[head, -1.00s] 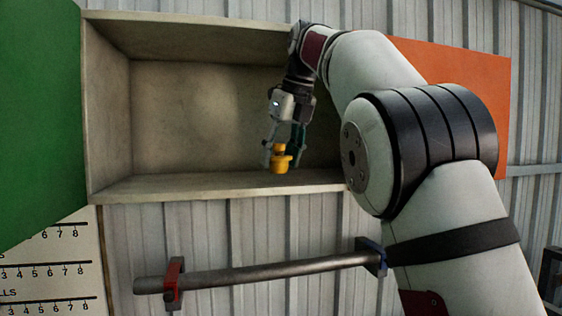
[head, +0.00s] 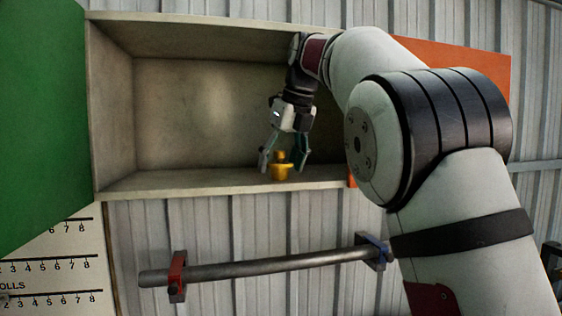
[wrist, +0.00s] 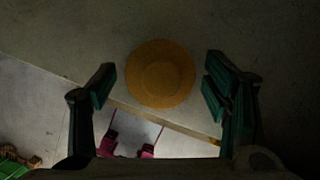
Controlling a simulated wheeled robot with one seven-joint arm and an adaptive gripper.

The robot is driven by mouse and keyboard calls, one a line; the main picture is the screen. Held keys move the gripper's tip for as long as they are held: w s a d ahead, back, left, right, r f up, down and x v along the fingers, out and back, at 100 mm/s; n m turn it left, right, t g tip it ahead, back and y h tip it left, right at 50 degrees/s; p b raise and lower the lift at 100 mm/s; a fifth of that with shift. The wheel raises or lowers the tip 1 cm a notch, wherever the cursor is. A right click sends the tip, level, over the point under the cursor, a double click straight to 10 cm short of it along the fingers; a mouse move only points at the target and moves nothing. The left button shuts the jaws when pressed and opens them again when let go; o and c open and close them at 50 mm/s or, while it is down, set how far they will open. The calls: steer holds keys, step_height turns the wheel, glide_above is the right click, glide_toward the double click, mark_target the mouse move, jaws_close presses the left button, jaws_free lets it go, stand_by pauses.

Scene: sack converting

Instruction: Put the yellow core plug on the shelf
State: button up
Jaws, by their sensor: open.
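The yellow core plug (head: 281,170) stands upright on the bottom board of the shelf (head: 200,183), near its front edge and right of the middle. My gripper (head: 283,158) is just above and around it, with open fingers on either side. In the wrist view the plug (wrist: 161,74) is a round yellow disc seen from above. It lies between the fingers of my gripper (wrist: 160,88), with a gap on both sides, so nothing is gripped.
The shelf is otherwise bare where I can see it. Below it a grey bar (head: 270,265) runs between a red bracket (head: 177,277) and a blue bracket (head: 375,250). A green panel (head: 40,110) is at the left and an orange panel (head: 470,75) at the right.

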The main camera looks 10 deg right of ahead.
mark_target(283, 153)
steer(key=shift+r, duration=0.15)
steer(key=shift+r, duration=0.3)
steer(key=b+v, duration=0.1)
steer(key=v, duration=0.5)
steer(key=shift+s+d+r, duration=0.1)
steer(key=shift+s+r, duration=0.2)
steer(key=shift+r, duration=0.1)
